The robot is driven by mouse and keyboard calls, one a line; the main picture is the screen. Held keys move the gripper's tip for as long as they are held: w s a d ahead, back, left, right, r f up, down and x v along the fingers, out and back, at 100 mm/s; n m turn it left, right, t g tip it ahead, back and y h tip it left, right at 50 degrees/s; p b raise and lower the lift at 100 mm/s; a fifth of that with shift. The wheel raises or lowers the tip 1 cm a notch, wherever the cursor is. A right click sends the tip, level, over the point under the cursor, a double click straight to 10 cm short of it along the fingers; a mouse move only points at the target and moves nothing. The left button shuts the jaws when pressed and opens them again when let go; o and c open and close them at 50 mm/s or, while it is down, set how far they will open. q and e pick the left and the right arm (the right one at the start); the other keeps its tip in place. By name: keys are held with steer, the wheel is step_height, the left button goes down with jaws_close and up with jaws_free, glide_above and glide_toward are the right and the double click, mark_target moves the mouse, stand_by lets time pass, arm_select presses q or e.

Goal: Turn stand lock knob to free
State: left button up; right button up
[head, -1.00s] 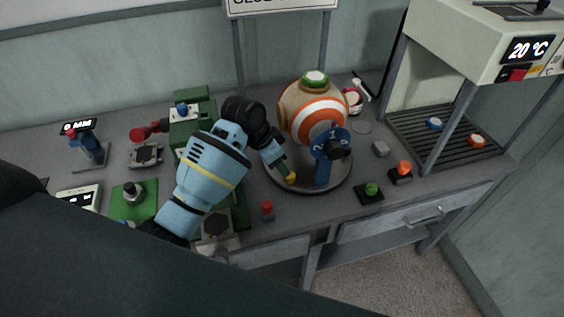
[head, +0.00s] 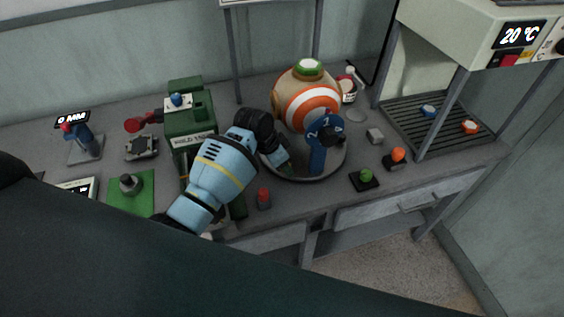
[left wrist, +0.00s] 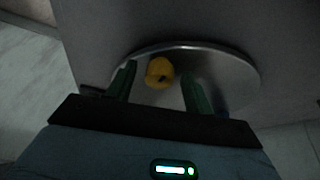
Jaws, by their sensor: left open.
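The yellow knob (left wrist: 159,72) shows in the left wrist view, on the near part of the round metal stand plate (left wrist: 232,78). The plate (head: 336,168) also shows in the head view under an orange and white striped ball (head: 308,103). My left gripper (head: 284,163) is at the plate's left front edge and hides the knob in the head view. In the left wrist view its two green fingers (left wrist: 160,88) are open, one on each side of the knob with gaps. Whether the fingers reach the knob's height I cannot tell. My right gripper is not in view.
A blue numbered post (head: 317,155) stands close to the right of my left gripper. A green press (head: 190,125) is to the left. A red button (head: 264,198), a green button (head: 366,177) and an orange button (head: 397,157) sit near the table's front.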

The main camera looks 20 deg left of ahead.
arm_select(q)
steer(key=shift+f, duration=0.1)
steer(key=c, duration=1)
steer(key=n, duration=0.1)
steer(key=n+y, duration=0.1)
steer(key=n, duration=0.1)
steer(key=n+t, duration=0.1)
steer(key=shift+d, duration=0.25)
steer(key=n+y, duration=0.1)
steer(key=n, duration=0.2)
steer(key=n+y, duration=0.1)
steer(key=n, duration=0.2)
steer(key=shift+d+y, duration=0.15)
steer(key=shift+y, duration=0.15)
steer(key=shift+n, duration=0.3)
steer(key=o, duration=1)
steer(key=shift+s, duration=0.1)
